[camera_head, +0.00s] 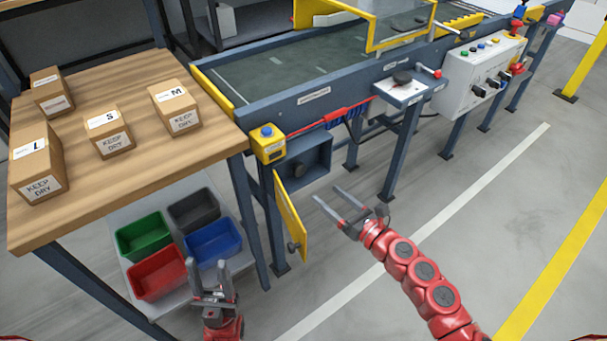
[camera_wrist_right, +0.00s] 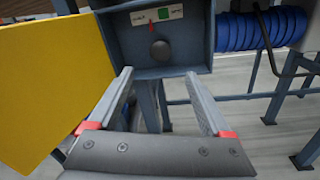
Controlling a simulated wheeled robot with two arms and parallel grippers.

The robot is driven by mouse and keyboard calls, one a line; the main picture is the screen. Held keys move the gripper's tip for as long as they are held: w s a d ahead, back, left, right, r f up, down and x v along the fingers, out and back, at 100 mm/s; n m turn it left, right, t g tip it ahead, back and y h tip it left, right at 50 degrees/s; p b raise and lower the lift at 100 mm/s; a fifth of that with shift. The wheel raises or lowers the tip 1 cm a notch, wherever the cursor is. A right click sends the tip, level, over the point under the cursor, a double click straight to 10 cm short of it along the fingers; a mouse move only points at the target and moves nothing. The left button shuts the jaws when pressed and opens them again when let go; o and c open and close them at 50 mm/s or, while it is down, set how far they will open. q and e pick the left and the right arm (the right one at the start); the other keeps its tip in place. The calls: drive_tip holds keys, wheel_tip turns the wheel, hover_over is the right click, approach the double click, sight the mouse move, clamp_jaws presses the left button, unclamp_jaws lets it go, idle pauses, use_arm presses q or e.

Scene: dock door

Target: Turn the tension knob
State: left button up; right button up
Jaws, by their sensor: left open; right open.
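A dark round knob (camera_wrist_right: 161,50) sits inside an open blue-grey box in the right wrist view. A label above it has a green patch and a red pointer. The box's yellow door (camera_head: 290,222) stands open. My right gripper (camera_head: 328,194) is open and empty in front of the box. In the right wrist view its fingers (camera_wrist_right: 158,73) point toward the knob, apart from it. My left gripper (camera_head: 208,268) is open and empty near the bins.
A wooden table (camera_head: 120,80) with several cartons stands at the left, above a shelf of coloured bins (camera_head: 155,272). A yellow button box (camera_head: 268,142) sits above the door. A blue coiled hose (camera_wrist_right: 262,30) is right of the box.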

sight(302, 173)
drive_tip(key=x, duration=1.1)
drive_tip(key=shift+b, duration=0.35)
clamp_jaws()
